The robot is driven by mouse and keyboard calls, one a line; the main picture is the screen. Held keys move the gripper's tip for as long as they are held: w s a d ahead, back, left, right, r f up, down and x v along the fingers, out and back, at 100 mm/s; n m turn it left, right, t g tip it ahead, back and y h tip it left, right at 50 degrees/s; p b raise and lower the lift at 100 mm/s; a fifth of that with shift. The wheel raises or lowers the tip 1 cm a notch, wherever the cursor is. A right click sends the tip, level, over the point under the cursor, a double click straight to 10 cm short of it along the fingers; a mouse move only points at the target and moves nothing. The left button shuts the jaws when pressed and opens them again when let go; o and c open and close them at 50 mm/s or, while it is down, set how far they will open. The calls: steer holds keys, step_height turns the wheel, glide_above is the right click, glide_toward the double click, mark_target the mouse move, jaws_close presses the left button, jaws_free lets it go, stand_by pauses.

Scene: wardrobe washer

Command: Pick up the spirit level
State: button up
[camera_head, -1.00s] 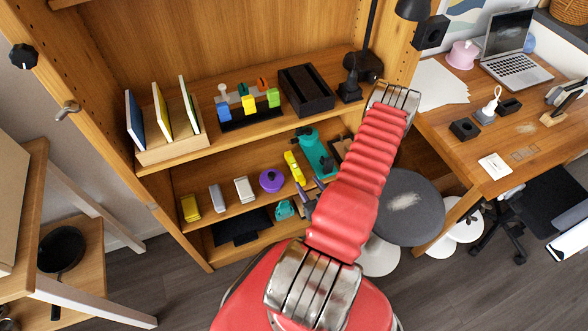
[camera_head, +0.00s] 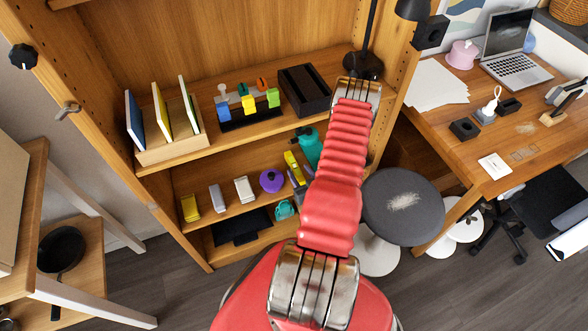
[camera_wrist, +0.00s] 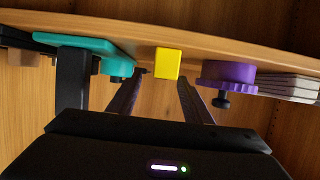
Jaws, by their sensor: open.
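The spirit level, which I take to be the yellow bar (camera_head: 293,165), is on the middle shelf between a purple round object and a teal object. In the wrist view its yellow end (camera_wrist: 167,62) faces the camera. My gripper (camera_wrist: 161,77) is open. Its two dark fingers point at the yellow end, which shows between and just beyond the tips, with no contact visible. In the head view my red arm hides much of the gripper.
The purple object (camera_wrist: 230,74) and teal object (camera_wrist: 95,48) flank the yellow end closely. The shelf board (camera_wrist: 140,28) shows in the wrist view. A black organizer (camera_head: 304,90) sits on the shelf above. A round grey stool (camera_head: 403,206) stands right of my arm.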

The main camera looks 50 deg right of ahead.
mark_target(296, 168)
steer(key=shift+w, duration=0.1)
steer(key=shift+x, duration=2.55)
steer(key=shift+a, duration=0.15)
steer(key=shift+c, duration=0.6)
jaws_close()
